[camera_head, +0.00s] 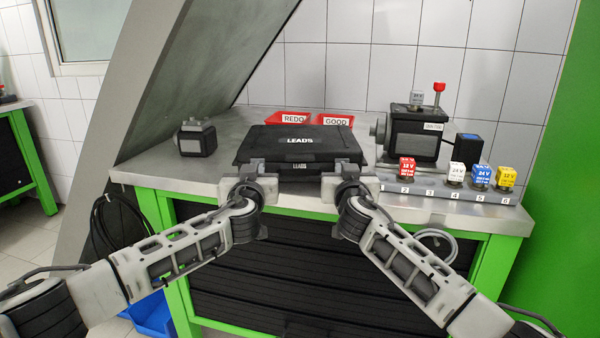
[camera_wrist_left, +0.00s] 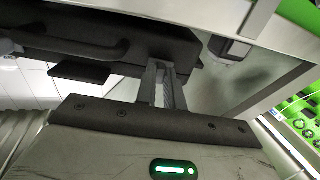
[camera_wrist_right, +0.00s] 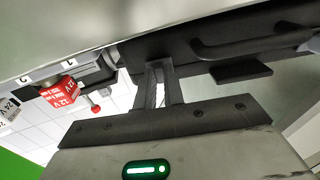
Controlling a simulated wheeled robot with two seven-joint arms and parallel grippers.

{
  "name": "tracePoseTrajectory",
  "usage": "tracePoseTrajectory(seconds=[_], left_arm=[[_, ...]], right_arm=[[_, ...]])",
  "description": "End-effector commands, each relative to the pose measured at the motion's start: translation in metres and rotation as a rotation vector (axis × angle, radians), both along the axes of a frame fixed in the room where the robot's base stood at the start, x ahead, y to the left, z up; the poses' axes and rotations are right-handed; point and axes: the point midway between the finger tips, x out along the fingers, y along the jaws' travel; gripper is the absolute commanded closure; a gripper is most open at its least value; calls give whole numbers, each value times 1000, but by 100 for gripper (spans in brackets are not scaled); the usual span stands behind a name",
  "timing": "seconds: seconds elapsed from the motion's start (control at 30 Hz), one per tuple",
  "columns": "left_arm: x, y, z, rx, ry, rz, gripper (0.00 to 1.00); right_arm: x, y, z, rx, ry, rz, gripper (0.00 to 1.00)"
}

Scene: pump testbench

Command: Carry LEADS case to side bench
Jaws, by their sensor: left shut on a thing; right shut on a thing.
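The black LEADS case (camera_head: 300,140) lies closed and flat on the metal bench, near its front edge. My left gripper (camera_head: 255,168) is shut on the left part of the case's front side. My right gripper (camera_head: 346,168) is shut on the right part of that side. In the left wrist view the jaws (camera_wrist_left: 162,68) meet the case (camera_wrist_left: 110,40) beside its handle. In the right wrist view the jaws (camera_wrist_right: 158,68) also hold the case (camera_wrist_right: 240,35) beside the handle. No clear gap shows between case and bench top.
Red REDO (camera_head: 293,119) and GOOD (camera_head: 335,120) bins stand behind the case. A small dark motor block (camera_head: 197,138) is at left. A test rig (camera_head: 412,132) and a numbered rail (camera_head: 440,193) with coloured blocks stand at right. Another green bench (camera_head: 35,150) is at far left.

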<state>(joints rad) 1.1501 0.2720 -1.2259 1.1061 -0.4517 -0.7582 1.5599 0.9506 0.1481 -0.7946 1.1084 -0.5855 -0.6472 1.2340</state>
Motion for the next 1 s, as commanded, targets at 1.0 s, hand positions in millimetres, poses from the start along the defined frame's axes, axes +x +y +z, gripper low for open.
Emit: tracePoseTrajectory(seconds=[1.0], left_arm=[[-62,1,-10,-3,1,-2,68]], right_arm=[[0,0,-10,0,0,0,68]])
